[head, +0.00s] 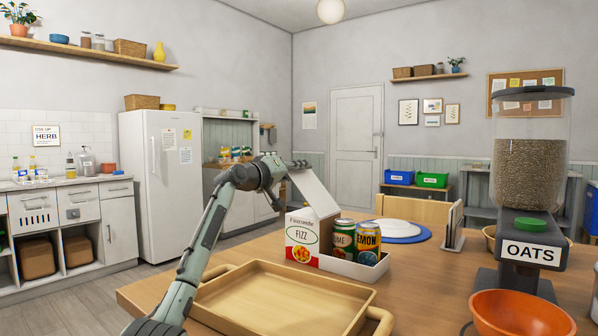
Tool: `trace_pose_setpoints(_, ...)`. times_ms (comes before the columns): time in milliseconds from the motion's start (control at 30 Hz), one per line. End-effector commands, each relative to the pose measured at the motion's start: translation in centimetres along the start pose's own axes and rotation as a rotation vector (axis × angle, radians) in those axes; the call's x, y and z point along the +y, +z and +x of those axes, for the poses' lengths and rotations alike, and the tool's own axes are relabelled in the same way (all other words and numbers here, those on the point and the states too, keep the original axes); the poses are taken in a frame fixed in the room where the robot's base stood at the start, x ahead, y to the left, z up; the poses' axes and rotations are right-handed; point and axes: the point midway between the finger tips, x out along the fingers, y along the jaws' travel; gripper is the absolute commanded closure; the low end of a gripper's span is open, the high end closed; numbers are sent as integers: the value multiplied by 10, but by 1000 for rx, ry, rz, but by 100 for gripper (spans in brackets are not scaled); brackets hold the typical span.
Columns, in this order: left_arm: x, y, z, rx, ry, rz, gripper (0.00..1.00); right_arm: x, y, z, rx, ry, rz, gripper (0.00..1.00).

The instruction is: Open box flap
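A pale flap (314,194) rises from the box and leans up to the left. My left gripper (299,164) is at the flap's upper edge, pointing right. It overlaps the flap's top in the view; I cannot tell whether it touches or grips it. Its fingers are too small and edge-on to read. My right gripper is not in view.
A wooden tray (283,264) lies empty in front of the box. An oats dispenser (530,200) and an orange bowl (522,316) stand at the right.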

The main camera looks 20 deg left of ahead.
Motion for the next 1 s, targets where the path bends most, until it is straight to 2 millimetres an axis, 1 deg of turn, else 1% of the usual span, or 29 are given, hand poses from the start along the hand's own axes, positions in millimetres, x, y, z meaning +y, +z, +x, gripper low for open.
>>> trace_pose_setpoints(200, 0, -1, -1, 1, 0, 0, 77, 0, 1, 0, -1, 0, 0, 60)
trace_pose_setpoints(333, -1, -1, -12, 3, 0, 1, 77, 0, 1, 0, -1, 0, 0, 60)
trace_pose_setpoints(467, -1, 0, -34, 3, -1, 5, 77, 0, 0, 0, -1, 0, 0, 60)
trace_pose_setpoints(600, -1, 0, -66, 2, -2, 5, 77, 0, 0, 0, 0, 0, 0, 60)
trace_pose_setpoints(700, -1, 0, -87, 2, -1, 4, 77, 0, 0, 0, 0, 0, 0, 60)
trace_pose_setpoints(833, -1, 0, -106, 1, -2, 2, 77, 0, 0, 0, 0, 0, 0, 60)
trace_pose_setpoints(1000, 0, 0, -119, 0, 0, 0, 77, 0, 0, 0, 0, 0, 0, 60)
